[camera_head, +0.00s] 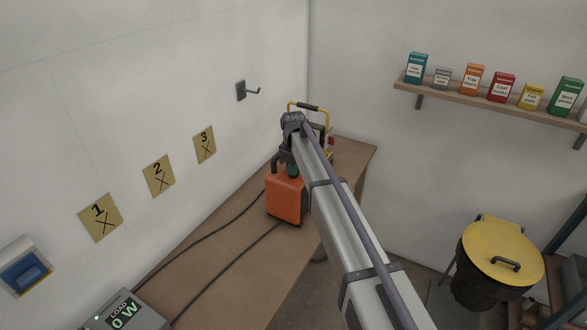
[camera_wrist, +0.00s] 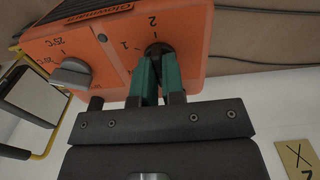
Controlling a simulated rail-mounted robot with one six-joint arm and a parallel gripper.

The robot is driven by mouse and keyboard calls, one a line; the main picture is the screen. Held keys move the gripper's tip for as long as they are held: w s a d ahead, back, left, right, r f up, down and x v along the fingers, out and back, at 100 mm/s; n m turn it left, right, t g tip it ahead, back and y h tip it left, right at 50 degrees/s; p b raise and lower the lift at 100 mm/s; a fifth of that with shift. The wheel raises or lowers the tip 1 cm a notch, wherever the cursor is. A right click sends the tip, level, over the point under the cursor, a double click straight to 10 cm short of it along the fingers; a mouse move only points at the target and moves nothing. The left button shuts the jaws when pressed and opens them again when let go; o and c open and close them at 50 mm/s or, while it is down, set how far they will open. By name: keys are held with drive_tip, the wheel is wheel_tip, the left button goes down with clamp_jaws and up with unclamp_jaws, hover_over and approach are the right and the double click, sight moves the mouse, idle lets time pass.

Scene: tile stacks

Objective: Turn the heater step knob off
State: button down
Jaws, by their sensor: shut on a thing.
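The orange heater (camera_head: 286,203) stands on the wooden bench, my arm covering part of it. It fills the top of the wrist view (camera_wrist: 190,60), where its panel appears upside down. The dark step knob (camera_wrist: 154,48) sits beside the printed marks 1 and 2. My gripper (camera_wrist: 158,60) has its green fingers closed on this knob, which they mostly hide. I cannot tell which mark the knob points to. A grey temperature knob (camera_wrist: 73,73) with degree marks is to the left, clear of the fingers. In the head view my gripper (camera_head: 287,160) is at the heater's top.
The load meter (camera_head: 126,312) reads 0 W at bottom left. Dark cables run along the bench (camera_head: 230,270) to the heater. A yellow-handled device (camera_head: 322,118) stands behind it. A blue wall switch (camera_head: 25,270) and numbered plaques (camera_head: 158,176) line the left wall.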

drive_tip(key=c, duration=1.2)
unclamp_jaws()
drive_tip(key=shift+r, duration=0.1)
wheel_tip(320, 180, up, 11)
drive_tip(key=p, duration=1.1)
drive_tip(key=shift+f, duration=0.2)
